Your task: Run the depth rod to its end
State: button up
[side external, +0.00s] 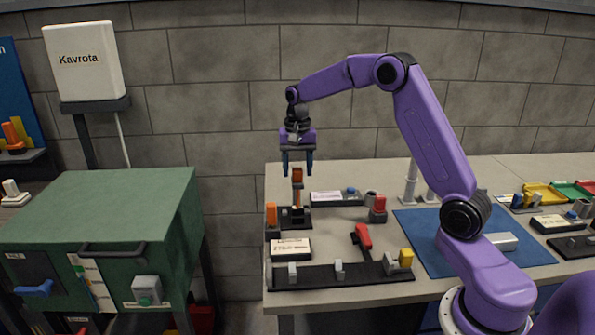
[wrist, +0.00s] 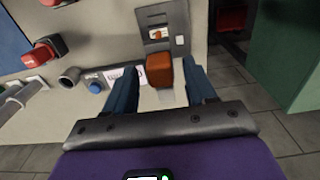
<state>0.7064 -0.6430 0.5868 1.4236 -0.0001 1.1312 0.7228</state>
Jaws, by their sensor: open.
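An orange block (side external: 297,175) stands upright on a dark base (side external: 294,222) near the bench's left side. I cannot tell for certain that it is the depth rod; no readable label names it. My gripper (side external: 297,172) points straight down over it with its blue fingers apart. In the wrist view the orange block (wrist: 159,70) shows between the open fingers of my gripper (wrist: 160,78). I see a gap at each side and no clear contact. A grey plate (wrist: 163,24) with a small window lies beyond it in that view.
Another orange block (side external: 271,213) stands just left. A black rail (side external: 320,279) with grey and yellow blocks runs along the front edge. A red-handled tool (side external: 362,238), a red block (side external: 378,205) and a blue mat (side external: 419,228) lie to the right. A green cabinet (side external: 110,205) stands left, across a gap.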

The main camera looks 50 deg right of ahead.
jog(key=shift+f, duration=0.65)
grip_shut()
jog(key=shift+r, duration=1.95)
grip_release()
notch_tip(320, 180, up, 17)
jog(key=shift+r, duration=0.2)
jog(key=shift+a, duration=0.1)
